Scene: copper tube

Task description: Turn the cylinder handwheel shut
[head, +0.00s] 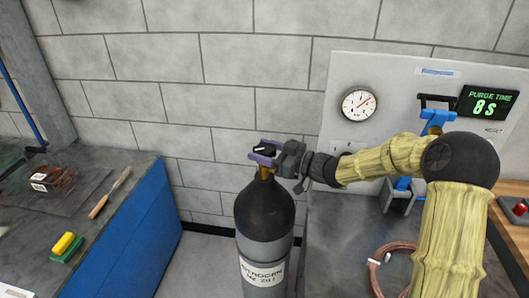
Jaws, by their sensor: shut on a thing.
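The gas cylinder (265,222) stands upright at the middle of the head view, dark with a grey band and a white label reading nitrogen. Its brass valve neck (265,173) rises from the top. The small black handwheel (263,151) with a white mark sits on the valve. My gripper (265,153) reaches in from the right at the height of the wheel, its purple fingers on either side of it. It is shut on the handwheel. The wheel's lower part and right side are partly hidden by the fingers.
A blue-sided bench (135,235) at left holds a brush (110,192), a sponge (67,244) and a packaged coil (52,179). At right, a panel carries a round gauge (359,104) and a purge timer (488,103) reading 8 S. A copper tube coil (376,262) lies below my arm.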

